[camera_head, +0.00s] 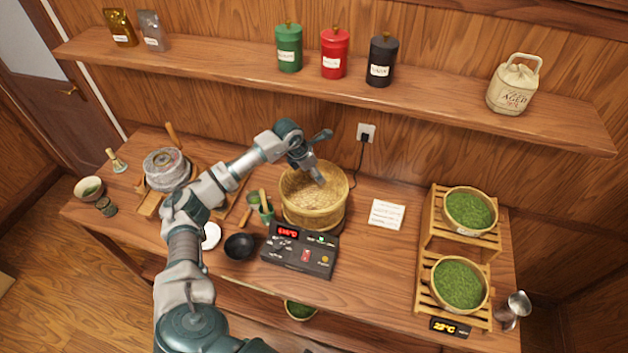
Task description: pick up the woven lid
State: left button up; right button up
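A round woven bamboo steamer (313,216) stands near the middle of the table. A pale woven surface (300,196) shows inside its rim; I cannot tell whether this is the lid or the steamer's inside. No separate woven lid is clearly visible. My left gripper (325,157) is over the back of the steamer, with its fingers spread apart and nothing between them. One finger points up and right, the other down over the woven surface. Whether it touches is unclear. My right gripper is out of view.
A control box (300,250) with a red display sits in front of the steamer. A dark bowl (239,246) and a green cup of tools (265,207) are to its left. A paper card (386,214) and tea racks (426,280) are to the right. A shelf (220,62) runs behind.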

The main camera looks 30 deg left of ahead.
pick_arm(q)
jog(key=shift+a, duration=0.25)
grip_shut()
